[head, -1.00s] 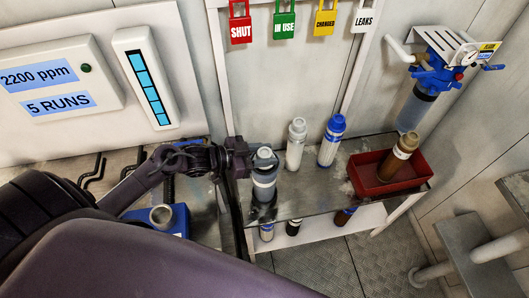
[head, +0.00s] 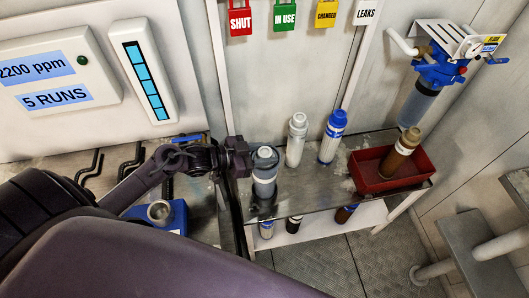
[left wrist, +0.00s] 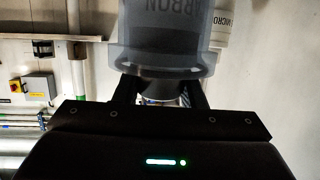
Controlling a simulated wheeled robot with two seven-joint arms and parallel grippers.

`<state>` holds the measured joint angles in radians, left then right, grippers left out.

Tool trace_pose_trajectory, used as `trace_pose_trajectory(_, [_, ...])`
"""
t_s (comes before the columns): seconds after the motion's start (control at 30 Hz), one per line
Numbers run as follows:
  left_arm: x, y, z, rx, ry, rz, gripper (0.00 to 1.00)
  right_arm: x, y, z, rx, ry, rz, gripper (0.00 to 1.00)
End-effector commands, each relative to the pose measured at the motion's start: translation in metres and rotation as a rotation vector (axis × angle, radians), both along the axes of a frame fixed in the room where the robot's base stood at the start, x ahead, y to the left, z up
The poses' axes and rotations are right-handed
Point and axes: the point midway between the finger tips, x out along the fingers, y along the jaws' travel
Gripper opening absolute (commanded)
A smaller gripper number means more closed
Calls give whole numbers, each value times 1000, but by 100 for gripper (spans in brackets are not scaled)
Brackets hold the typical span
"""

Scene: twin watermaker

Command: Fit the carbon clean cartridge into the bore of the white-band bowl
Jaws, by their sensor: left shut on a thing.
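A smoky, see-through bowl with a white band (head: 264,191) stands upright at the left end of the metal bench. A cartridge cap (head: 265,153) shows at its top, and the cartridge body is inside the bowl. In the left wrist view, part of the word CARBON reads through the bowl wall (left wrist: 165,45). My left gripper (head: 246,158) reaches in from the left and is shut on the cartridge's cap end, beside the bowl's rim; its fingers show in the left wrist view (left wrist: 162,92). How deep the cartridge sits is unclear. My right gripper is not in view.
A white cartridge (head: 296,142) and a blue-capped cartridge (head: 331,140) stand close to the right of the bowl. A red tray (head: 425,181) holds a brown cartridge (head: 402,152). A blue filter head (head: 438,70) is on the wall. Several bottles stand below the bench.

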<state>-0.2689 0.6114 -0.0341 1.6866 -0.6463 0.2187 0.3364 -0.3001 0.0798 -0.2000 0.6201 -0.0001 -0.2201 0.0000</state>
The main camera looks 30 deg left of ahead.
Motion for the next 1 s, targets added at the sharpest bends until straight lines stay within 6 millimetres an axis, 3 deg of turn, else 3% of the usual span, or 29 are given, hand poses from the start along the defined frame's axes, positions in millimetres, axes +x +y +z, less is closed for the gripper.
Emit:
trace_pose_trajectory(0.03, [-1, 0, -2, 1, 4, 1, 39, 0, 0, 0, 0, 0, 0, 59])
trace_pose_trajectory(0.2, [-1, 0, -3, 3, 7, 0, 59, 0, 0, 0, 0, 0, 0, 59])
trace_pose_trajectory(0.47, [-5, 3, -5, 4, 14, 0, 60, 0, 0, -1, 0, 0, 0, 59])
trace_pose_trajectory(1.0, [-51, 50, 20, 2, 3, 0, 62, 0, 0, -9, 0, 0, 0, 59])
